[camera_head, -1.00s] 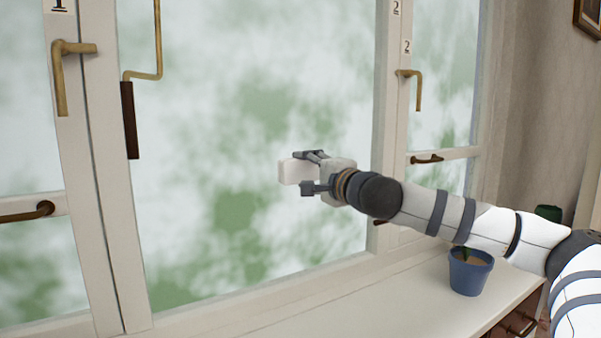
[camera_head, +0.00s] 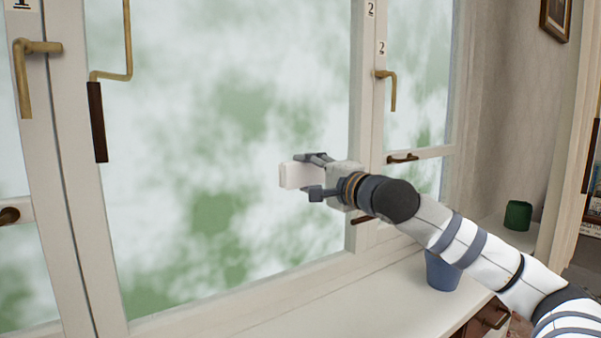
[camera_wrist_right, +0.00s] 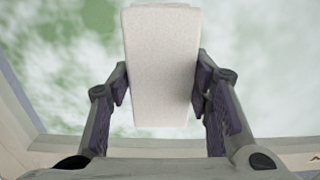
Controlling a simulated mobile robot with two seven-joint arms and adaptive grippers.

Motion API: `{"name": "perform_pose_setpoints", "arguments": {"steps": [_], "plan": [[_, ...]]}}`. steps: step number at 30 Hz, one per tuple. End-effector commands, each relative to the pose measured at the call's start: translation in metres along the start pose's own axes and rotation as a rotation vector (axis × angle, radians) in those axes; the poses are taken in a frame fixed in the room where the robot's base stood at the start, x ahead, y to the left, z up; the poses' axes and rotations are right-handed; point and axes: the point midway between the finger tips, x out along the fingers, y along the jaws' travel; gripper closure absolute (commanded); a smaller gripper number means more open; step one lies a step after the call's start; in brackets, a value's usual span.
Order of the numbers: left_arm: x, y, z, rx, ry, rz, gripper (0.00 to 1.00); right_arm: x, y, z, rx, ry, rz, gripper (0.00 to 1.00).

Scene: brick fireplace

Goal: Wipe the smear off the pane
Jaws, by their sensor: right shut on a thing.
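My right gripper (camera_head: 312,177) is shut on a white block-shaped sponge (camera_head: 292,175). The sponge also shows between the two fingers in the right wrist view (camera_wrist_right: 161,65). The gripper holds it in front of the large middle pane (camera_head: 180,110), at the pane's right part. I cannot tell whether the sponge touches the glass. The pane shows cloudy white and green blotches all over; I cannot tell a separate smear from them. My left gripper is not in view.
A blue pot (camera_head: 441,272) stands on the white sill (camera_head: 330,308), partly behind my right arm. A green pot (camera_head: 518,215) stands farther right. Brass handles (camera_head: 388,88) and a dark-gripped crank (camera_head: 98,122) stick out from the window frame. The sill's left part is clear.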

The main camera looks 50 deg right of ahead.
Motion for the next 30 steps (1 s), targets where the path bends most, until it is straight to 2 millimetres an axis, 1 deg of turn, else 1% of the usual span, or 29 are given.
{"name": "perform_pose_setpoints", "arguments": {"steps": [1,4,13,21,30], "plan": [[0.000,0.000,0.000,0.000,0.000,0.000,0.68,-0.005,0.001,0.000,0.000,0.000,0.000,0.76],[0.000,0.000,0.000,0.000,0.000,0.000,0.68,-0.012,0.000,0.000,-0.001,0.000,0.001,0.76],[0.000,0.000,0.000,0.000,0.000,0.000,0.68,-0.015,0.000,0.000,-0.001,0.000,0.000,0.76],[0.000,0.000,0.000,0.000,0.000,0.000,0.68,-0.041,0.000,0.000,0.000,0.000,0.001,0.76],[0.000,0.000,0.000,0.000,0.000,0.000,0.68,-0.043,0.000,0.000,-0.002,0.000,0.001,0.76]]}}
